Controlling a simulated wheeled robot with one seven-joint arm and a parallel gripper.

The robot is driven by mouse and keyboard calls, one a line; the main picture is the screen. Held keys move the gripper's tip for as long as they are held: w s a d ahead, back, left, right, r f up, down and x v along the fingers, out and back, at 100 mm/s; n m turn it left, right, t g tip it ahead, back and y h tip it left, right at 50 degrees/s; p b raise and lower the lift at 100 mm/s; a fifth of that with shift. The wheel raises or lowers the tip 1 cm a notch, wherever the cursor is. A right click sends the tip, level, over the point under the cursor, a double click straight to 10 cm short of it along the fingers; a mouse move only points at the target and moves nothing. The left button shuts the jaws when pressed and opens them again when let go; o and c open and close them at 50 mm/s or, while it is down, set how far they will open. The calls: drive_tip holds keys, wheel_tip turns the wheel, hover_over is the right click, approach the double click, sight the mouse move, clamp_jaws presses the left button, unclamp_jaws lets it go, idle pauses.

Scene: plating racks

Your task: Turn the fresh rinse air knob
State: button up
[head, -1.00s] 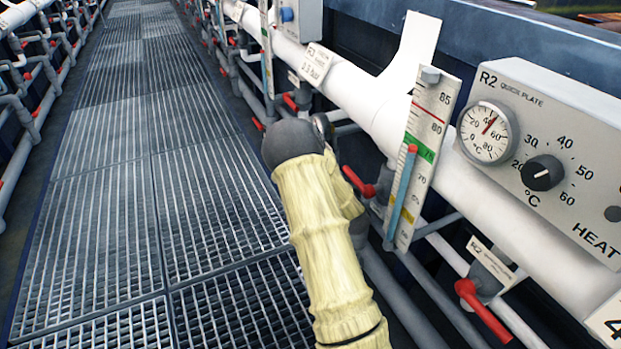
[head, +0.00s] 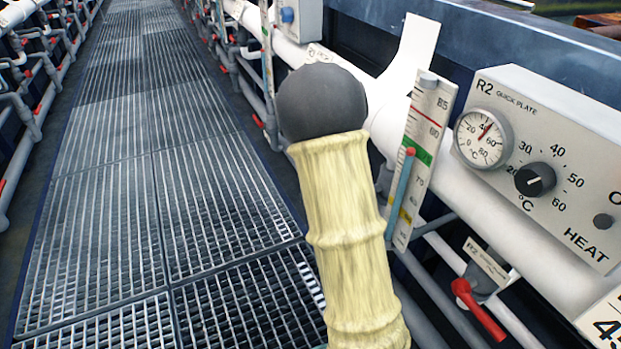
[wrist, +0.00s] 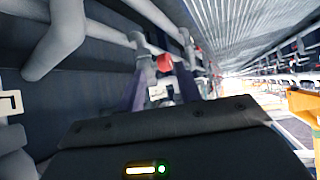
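No label reading fresh rinse air can be made out, so I cannot tell for sure which knob it is. In the wrist view a red knob (wrist: 164,62) on grey pipework is just beyond my gripper (wrist: 161,88). The two dark purple fingers stand apart, with the red knob ahead of the gap between them. I see no contact. In the head view my yellow-sleeved arm with its dark round joint hides the gripper and the pipework behind it.
The R2 control box (head: 545,165) has a black heat knob (head: 535,180). A red valve handle (head: 478,310) is at lower right. A level gauge (head: 422,150) stands beside my arm. A white pipe (head: 470,190) runs along the rack. The grated walkway (head: 130,200) is clear.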

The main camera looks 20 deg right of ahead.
drive_tip(key=s+a+r+g+p, duration=0.1)
drive_tip(key=s+a+r+p, duration=0.1)
drive_tip(key=r+p, duration=0.2)
drive_tip(key=s+a+r+g+y+p, duration=0.1)
drive_tip(key=s+a+r+p, duration=0.2)
drive_tip(key=r+p, duration=0.1)
drive_tip(key=shift+s+r+n+p, duration=0.25)
drive_tip(key=shift+r+n+p, duration=0.15)
drive_tip(key=shift+r, duration=0.5)
drive_tip(key=shift+a, duration=0.1)
